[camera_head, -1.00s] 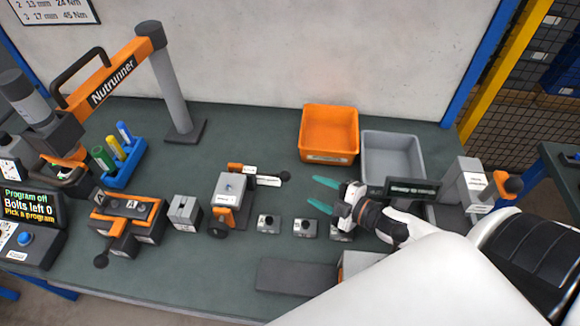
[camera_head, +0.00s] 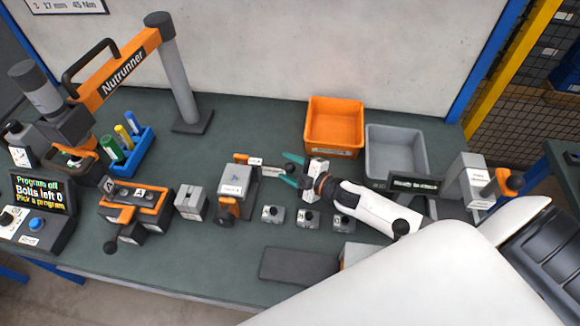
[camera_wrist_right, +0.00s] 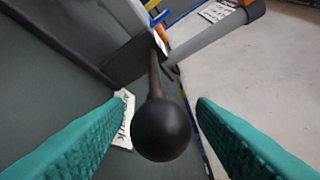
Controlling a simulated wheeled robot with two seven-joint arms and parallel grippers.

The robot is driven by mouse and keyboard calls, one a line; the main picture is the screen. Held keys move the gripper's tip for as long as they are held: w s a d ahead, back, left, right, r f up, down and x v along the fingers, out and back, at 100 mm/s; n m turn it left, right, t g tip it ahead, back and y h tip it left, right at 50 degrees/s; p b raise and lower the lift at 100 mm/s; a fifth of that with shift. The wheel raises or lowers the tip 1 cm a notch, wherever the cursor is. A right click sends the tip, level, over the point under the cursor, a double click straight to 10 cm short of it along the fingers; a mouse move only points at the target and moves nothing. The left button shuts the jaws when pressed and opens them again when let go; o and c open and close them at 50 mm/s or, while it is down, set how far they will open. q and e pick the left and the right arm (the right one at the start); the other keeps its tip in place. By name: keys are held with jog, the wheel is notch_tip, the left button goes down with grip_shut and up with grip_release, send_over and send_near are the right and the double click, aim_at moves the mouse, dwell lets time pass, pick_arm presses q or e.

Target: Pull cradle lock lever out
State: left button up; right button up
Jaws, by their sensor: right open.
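The grey and orange cradle unit (camera_head: 237,187) stands mid-table with a lever at its upper right, beside a white label (camera_head: 268,168). In the right wrist view the lever ends in a black ball knob (camera_wrist_right: 161,130) on a dark rod (camera_wrist_right: 155,77). My right gripper (camera_head: 289,170) is open, its teal fingers pointing left at the lever end. In the right wrist view the knob lies between the two open fingers, with gaps visible on both sides. The knob is hard to make out in the head view. My left gripper is not in view.
Small grey blocks (camera_head: 308,219) stand in a row just in front of my right gripper. An orange bin (camera_head: 334,143) and a grey bin (camera_head: 396,173) stand behind it. An orange and grey fixture marked A (camera_head: 135,205) and the nutrunner arm (camera_head: 115,75) are at left.

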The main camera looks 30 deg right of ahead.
grip_shut()
jog(key=shift+s+d, duration=0.3)
jog(key=shift+d, duration=0.1)
jog(key=shift+c, duration=2)
grip_release()
jog(key=o, duration=0.4)
jog(key=shift+s+d, duration=0.1)
